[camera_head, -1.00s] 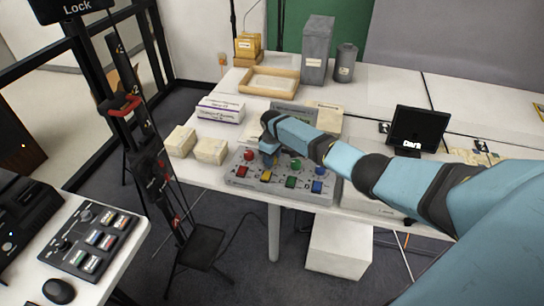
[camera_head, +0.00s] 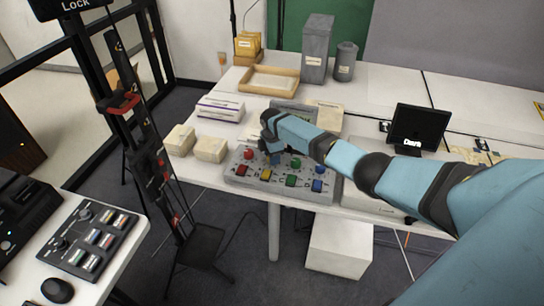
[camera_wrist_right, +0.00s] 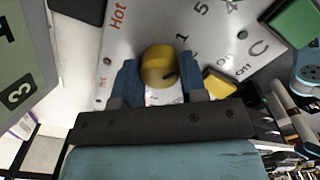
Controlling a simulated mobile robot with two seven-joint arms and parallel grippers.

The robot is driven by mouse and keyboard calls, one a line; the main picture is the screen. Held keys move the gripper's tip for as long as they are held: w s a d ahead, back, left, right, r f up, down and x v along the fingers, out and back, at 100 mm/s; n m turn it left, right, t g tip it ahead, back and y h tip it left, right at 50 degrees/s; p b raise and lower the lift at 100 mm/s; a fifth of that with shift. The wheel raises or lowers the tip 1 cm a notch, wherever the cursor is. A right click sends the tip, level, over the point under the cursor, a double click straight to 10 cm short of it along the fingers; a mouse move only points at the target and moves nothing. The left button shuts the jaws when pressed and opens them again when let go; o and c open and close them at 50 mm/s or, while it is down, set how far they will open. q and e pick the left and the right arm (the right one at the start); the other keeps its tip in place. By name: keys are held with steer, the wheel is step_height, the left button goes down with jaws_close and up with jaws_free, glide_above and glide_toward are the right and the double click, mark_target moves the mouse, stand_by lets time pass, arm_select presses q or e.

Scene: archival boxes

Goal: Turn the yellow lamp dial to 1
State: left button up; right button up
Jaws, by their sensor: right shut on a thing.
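The yellow lamp dial (camera_wrist_right: 158,64) is a round knob on a grey control panel (camera_wrist_right: 105,45) in the right wrist view. My right gripper (camera_wrist_right: 160,80) has one finger on each side of it and is shut on it. A small dark mark shows on the dial's right side. Printed "1", "5", "C" and "Hot" are near it. In the head view my right gripper (camera_head: 273,158) reaches down onto the panel (camera_head: 238,182) and hides the dial. My left gripper is not in view.
Red (camera_head: 242,170), yellow (camera_head: 266,174), green (camera_head: 291,180) and blue (camera_head: 317,186) blocks line the panel's front. Red, green and blue knobs stand behind. Cream boxes (camera_head: 211,149) are left of the panel. A small dark screen (camera_head: 418,128) stands to the right.

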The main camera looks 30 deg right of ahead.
steer(key=shift+n+b, duration=0.3)
steer(key=shift+n, duration=1.6)
steer(key=o, duration=0.9)
steer(key=shift+r, duration=0.1)
step_height(320, 180, up, 14)
steer(key=shift+f, duration=0.15)
